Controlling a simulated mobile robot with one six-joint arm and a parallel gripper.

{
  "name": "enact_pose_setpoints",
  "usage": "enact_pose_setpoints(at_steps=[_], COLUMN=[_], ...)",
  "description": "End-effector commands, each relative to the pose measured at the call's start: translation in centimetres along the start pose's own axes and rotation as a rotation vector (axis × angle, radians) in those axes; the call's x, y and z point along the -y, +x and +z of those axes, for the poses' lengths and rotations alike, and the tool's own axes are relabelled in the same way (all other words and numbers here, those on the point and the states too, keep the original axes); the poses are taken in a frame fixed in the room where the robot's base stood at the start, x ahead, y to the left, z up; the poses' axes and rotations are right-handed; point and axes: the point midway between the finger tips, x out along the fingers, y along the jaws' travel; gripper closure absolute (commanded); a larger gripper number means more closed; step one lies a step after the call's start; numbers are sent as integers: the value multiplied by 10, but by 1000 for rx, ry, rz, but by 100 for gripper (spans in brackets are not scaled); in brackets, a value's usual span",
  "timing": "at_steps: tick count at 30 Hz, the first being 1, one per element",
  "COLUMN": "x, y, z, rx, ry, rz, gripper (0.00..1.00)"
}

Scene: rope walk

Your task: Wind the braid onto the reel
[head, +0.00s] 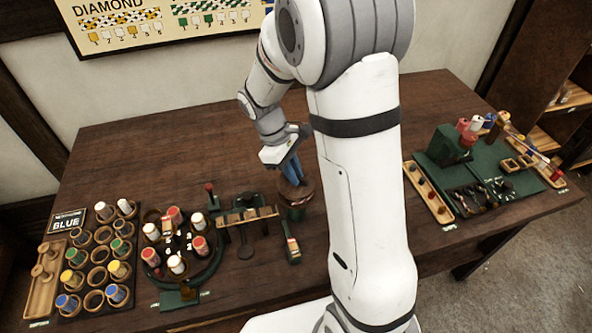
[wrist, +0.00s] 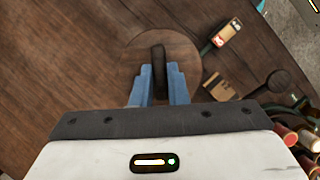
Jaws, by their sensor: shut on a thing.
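The reel (head: 297,196) is a round brown wooden drum on the table, just left of my arm in the head view. Its round wooden top (wrist: 190,50) shows in the wrist view. My gripper (head: 291,172), with blue fingers, is over the reel. In the wrist view my gripper (wrist: 158,88) is shut on a dark upright handle (wrist: 158,62) that stands over the reel's top. I cannot make out the braid in either view. The braiding stand (head: 180,252), with red and white bobbins around a dark round plate, is left of the reel.
A wooden rack (head: 250,216) stands between the braiding stand and the reel. A green-handled piece with a pale block (head: 292,248) lies in front of the reel. A bobbin tray (head: 95,262) is at far left, a green bench (head: 470,165) at right. The table behind is clear.

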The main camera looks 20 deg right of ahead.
Motion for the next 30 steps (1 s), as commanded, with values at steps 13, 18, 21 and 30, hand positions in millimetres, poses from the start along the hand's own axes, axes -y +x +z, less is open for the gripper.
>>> enact_pose_setpoints(at_steps=[13, 18, 21, 30], x=[4, 4, 4, 5], y=[2, 2, 2, 2], z=[2, 2, 2, 3], rx=[4, 5, 4, 4], ry=[-382, -498, -552, -648], rz=[154, 202, 224, 264], gripper=[100, 100, 100, 100])
